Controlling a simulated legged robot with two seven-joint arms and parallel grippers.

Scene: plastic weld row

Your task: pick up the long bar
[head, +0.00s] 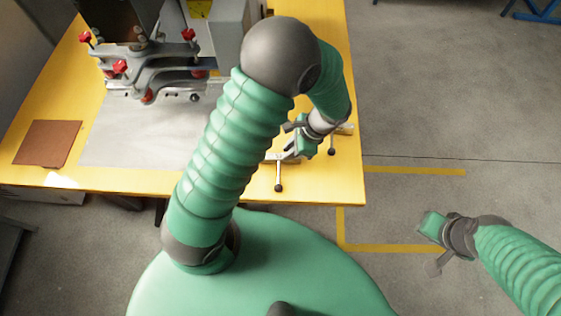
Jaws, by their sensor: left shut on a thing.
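My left gripper (294,148) reaches down over the right part of the yellow table and is shut on a pale metal long bar (281,157). The bar shows in short pieces on either side of the gripper, and its middle is hidden by the gripper and wrist. Thin rods with dark round knobs show below it at left and right. I cannot tell whether the bar touches the table. My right gripper (432,240) is over the floor at the lower right, away from the table, and its jaw opening is unclear.
A grey machine with red knobs (120,67) stands at the back left of the yellow table (330,185). A grey plate (130,135) and a brown square sheet (48,142) lie in front of it. Yellow lines (415,171) mark open floor at right.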

